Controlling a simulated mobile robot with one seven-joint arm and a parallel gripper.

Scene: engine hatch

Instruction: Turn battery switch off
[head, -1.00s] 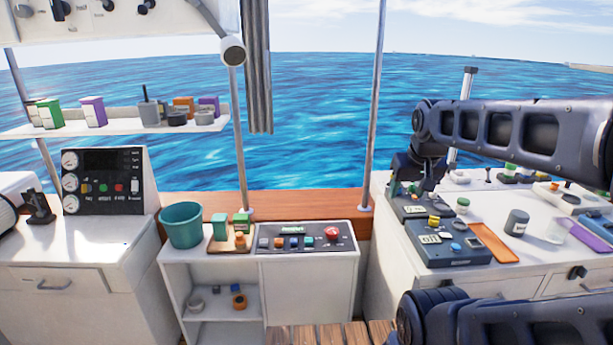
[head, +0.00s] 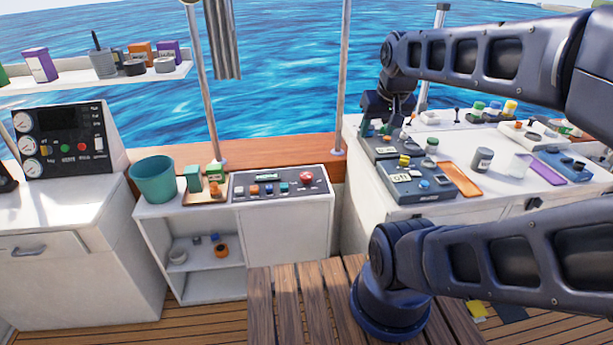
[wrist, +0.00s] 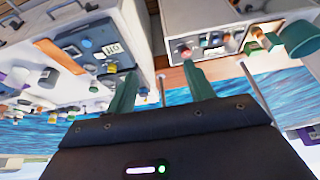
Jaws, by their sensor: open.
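A dark blue box (head: 418,182) with a white "off" label, a yellow part and a blue knob sits on the right white counter. It also shows upside down in the wrist view (wrist: 95,52). A grey control panel (head: 270,184) with a red knob (head: 306,178) and a row of coloured switches lies on the middle cabinet. The red knob also shows in the wrist view (wrist: 184,52). I cannot tell which control is the battery switch. My gripper (head: 376,129) is over the counter's back left, by another dark box (head: 384,147). Its green fingers (wrist: 158,78) are apart and empty.
A teal bucket (head: 153,180) and green blocks stand left of the panel. An orange tray (head: 459,180), a grey jar (head: 482,160) and a purple strip (head: 544,169) lie on the right counter. A gauge panel (head: 65,141) stands far left.

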